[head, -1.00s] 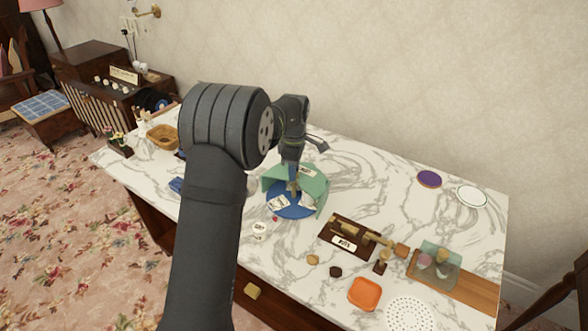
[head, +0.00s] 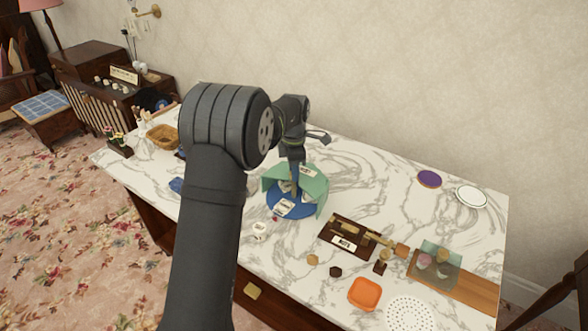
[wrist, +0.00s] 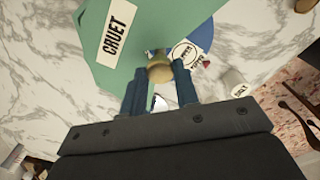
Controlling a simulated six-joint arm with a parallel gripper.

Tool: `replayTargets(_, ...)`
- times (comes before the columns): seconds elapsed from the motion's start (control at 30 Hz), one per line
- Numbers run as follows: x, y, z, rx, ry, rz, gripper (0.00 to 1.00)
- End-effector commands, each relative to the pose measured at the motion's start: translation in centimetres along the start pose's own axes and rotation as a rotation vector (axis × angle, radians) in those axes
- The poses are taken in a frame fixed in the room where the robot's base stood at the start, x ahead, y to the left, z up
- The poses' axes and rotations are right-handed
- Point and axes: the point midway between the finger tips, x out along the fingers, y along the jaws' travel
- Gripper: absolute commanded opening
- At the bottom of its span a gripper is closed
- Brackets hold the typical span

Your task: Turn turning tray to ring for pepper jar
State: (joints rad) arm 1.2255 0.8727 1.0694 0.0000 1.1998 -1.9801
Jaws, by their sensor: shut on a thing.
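The turning tray (head: 280,211) is a blue disc on the marble table, with a green wall partly around it. In the wrist view the green part (wrist: 140,35) carries a CRUET label, and some blue disc (wrist: 205,32) shows. A round white ring label (wrist: 185,53) lies on the disc; its print is too small to read surely. A small red marker (wrist: 206,63) sits by the rim. My gripper (wrist: 160,75) is shut on a tan knob (wrist: 160,68) standing over the tray. In the head view my gripper (head: 294,188) reaches down inside the green wall.
A white labelled jar (head: 260,230) stands just in front of the tray. To the right are a dark tray with brass pieces (head: 330,237), an orange dish (head: 365,293) and a perforated white plate (head: 408,314).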

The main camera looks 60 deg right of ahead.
Motion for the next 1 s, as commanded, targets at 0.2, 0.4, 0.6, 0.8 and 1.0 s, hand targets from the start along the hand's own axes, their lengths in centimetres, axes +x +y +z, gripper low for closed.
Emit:
replayTargets(0.2, -0.16, 0.08, 0.02, -0.026, -0.001, 0.003, 0.0)
replayTargets(0.4, -0.16, 0.08, 0.03, -0.032, -0.001, 0.003, 0.0)
replayTargets(0.6, -0.17, 0.09, 0.03, -0.032, -0.001, 0.004, 0.0)
replayTargets(0.8, -0.14, 0.07, 0.02, -0.031, -0.001, 0.003, 0.5)
replayTargets(1.0, -0.07, 0.03, 0.01, -0.031, -0.001, 0.001, 0.5)
